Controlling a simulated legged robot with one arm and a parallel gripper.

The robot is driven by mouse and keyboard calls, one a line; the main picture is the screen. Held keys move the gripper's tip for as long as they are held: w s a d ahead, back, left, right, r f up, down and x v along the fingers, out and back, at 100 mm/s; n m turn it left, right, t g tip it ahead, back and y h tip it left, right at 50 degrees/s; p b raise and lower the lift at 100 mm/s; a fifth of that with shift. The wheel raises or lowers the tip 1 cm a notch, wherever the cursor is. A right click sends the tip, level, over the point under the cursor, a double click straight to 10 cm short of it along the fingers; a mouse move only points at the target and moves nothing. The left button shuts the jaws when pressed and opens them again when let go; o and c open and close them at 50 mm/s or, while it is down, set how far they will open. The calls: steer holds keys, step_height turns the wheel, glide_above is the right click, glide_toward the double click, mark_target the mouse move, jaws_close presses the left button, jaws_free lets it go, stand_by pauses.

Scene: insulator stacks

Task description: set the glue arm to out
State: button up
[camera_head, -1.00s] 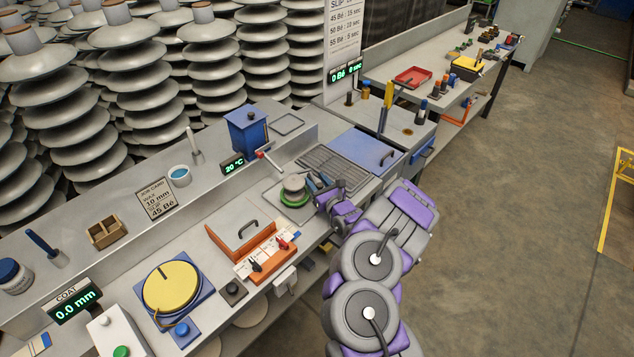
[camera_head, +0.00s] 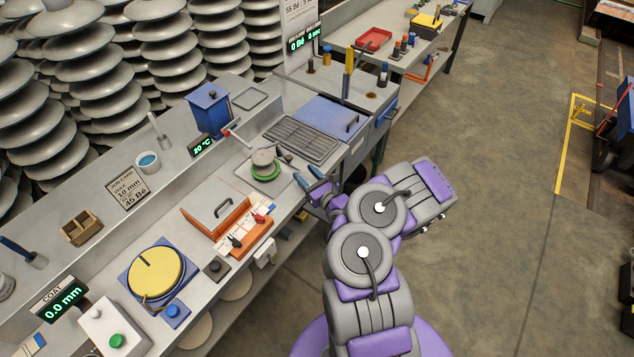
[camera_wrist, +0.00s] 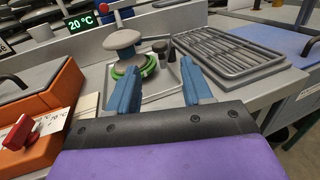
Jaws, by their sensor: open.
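No part is labelled as the glue arm, so I cannot tell for sure which it is. A thin rod with a red end (camera_head: 227,132) sticks out beside the blue box (camera_head: 209,108); its red knob (camera_wrist: 104,9) shows at the top of the wrist view. A small grey insulator piece with a green ring (camera_head: 265,168) stands on a bench plate; it also shows in the wrist view (camera_wrist: 128,58). My gripper (camera_head: 308,178) is open and empty at the bench's front edge, right of that piece and apart from the rod. Its blue fingers (camera_wrist: 160,92) point toward the plate.
A grey rack (camera_head: 300,138) and a blue lid (camera_head: 330,117) lie behind my gripper. An orange box (camera_head: 217,215), a panel with red and black knobs (camera_head: 245,235) and a yellow disc (camera_head: 155,271) are at left. Insulator stacks (camera_head: 165,45) stand behind. Floor at right is open.

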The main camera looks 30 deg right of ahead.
steer(key=shift+s+d+p, duration=0.15)
steer(key=shift+s+p, duration=0.2)
steer(key=shift+s, duration=1.05)
steer(key=shift+s+d+p, duration=0.15)
steer(key=shift+s+p, duration=0.2)
steer(key=shift+s, duration=1)
steer(key=shift+c, duration=0.4)
